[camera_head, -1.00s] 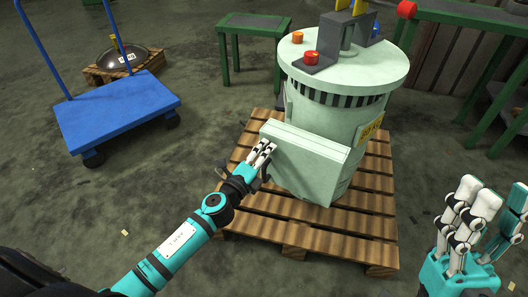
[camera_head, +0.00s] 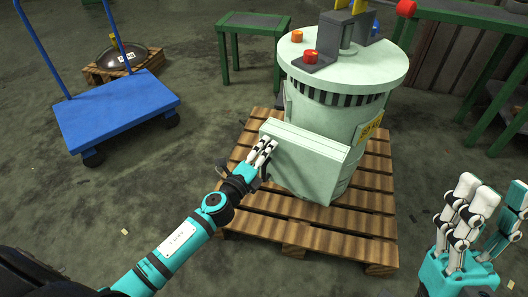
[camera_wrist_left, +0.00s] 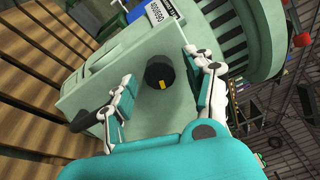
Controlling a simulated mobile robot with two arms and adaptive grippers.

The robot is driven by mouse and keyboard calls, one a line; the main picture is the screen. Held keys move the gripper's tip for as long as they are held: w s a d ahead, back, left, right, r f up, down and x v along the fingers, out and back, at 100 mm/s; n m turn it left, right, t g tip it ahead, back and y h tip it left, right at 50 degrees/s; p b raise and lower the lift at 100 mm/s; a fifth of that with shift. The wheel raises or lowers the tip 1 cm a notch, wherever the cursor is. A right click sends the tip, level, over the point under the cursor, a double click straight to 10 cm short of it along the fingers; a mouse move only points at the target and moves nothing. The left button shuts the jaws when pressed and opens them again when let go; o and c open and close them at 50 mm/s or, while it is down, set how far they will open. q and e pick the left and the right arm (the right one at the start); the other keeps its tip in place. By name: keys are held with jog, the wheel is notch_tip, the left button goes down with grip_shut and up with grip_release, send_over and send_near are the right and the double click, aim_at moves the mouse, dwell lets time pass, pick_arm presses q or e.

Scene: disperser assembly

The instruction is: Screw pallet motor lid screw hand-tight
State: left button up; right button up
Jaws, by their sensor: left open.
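The pale green motor (camera_head: 335,120) stands upright on a wooden pallet (camera_head: 300,232). A box-shaped lid or housing (camera_head: 310,160) sticks out from its front. In the left wrist view, a black round screw knob (camera_wrist_left: 159,74) with a yellow mark sits on the box's side face (camera_wrist_left: 150,115). My left gripper (camera_head: 265,150) is at the left side of the box. In the left wrist view its open fingers (camera_wrist_left: 160,85) stand on either side of the knob, apart from it. My right gripper (camera_head: 478,205) is open and empty at the lower right, away from the motor.
A blue cart (camera_head: 118,108) stands at the left. Behind it a dark domed part (camera_head: 122,58) rests on a small pallet. Green tables stand at the back (camera_head: 255,24) and right (camera_head: 470,17). Red and orange buttons (camera_head: 311,57) top the motor. The floor at front left is open.

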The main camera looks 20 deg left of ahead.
pick_arm(q)
jog(key=s+a, duration=0.2)
jog(key=s, duration=0.9)
jog(key=shift+s, duration=0.4)
jog(key=shift+a, duration=0.1)
